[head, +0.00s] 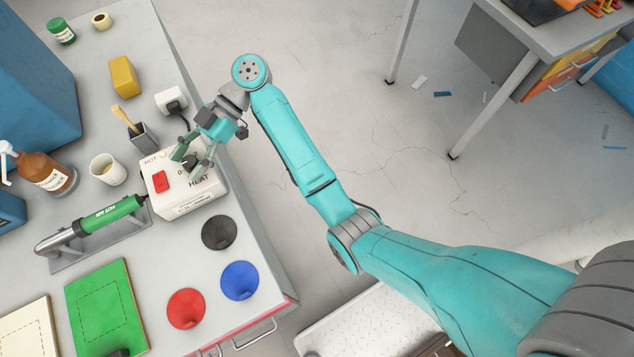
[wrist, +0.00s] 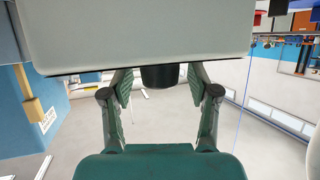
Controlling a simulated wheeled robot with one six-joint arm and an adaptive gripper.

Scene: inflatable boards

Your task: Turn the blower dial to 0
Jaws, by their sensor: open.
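The blower's white control box (head: 183,199) stands on the grey bench, with a red switch (head: 160,182) on its left part and the printed words "HOT" and "HEAT". Its black dial (head: 190,161) is on the top face near a printed 0, partly hidden by my fingers; the pointer's direction cannot be told. In the wrist view the dial (wrist: 160,77) sticks out between my two fingers, with a gap on each side. My gripper (head: 192,158) is open around the dial and holds nothing. The green hot air blower (head: 110,215) rests on its stand left of the box.
A wall plug block (head: 172,101), a brush holder (head: 143,136) and a white cup (head: 107,169) stand close to the box. Black (head: 219,232), blue (head: 239,281) and red (head: 186,308) discs lie in front. The floor to the right is mostly clear.

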